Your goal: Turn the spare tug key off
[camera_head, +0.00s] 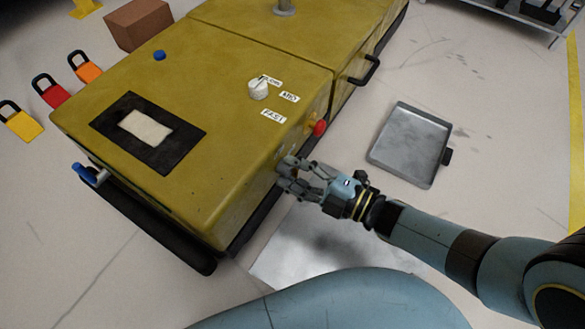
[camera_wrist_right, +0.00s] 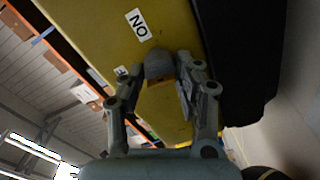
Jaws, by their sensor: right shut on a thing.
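The yellow tug (camera_head: 215,95) fills the left and middle of the head view. My right gripper (camera_head: 284,170) is at its near right side face, low beside the corner. In the right wrist view, my right gripper (camera_wrist_right: 162,68) is shut on a grey key (camera_wrist_right: 158,66) on the yellow face. An ON label (camera_wrist_right: 138,25) sits just above the key, and a smaller label (camera_wrist_right: 121,72) lies to its left. The fingers hide part of the key, and its exact angle is hard to tell. My left gripper is not in view.
A red button (camera_head: 319,128) sticks out of the same side face, beyond my gripper. A white knob (camera_head: 258,89) with speed labels is on top. A grey tray (camera_head: 412,144) lies on the floor at right. Coloured padlocks (camera_head: 50,91) lie at left.

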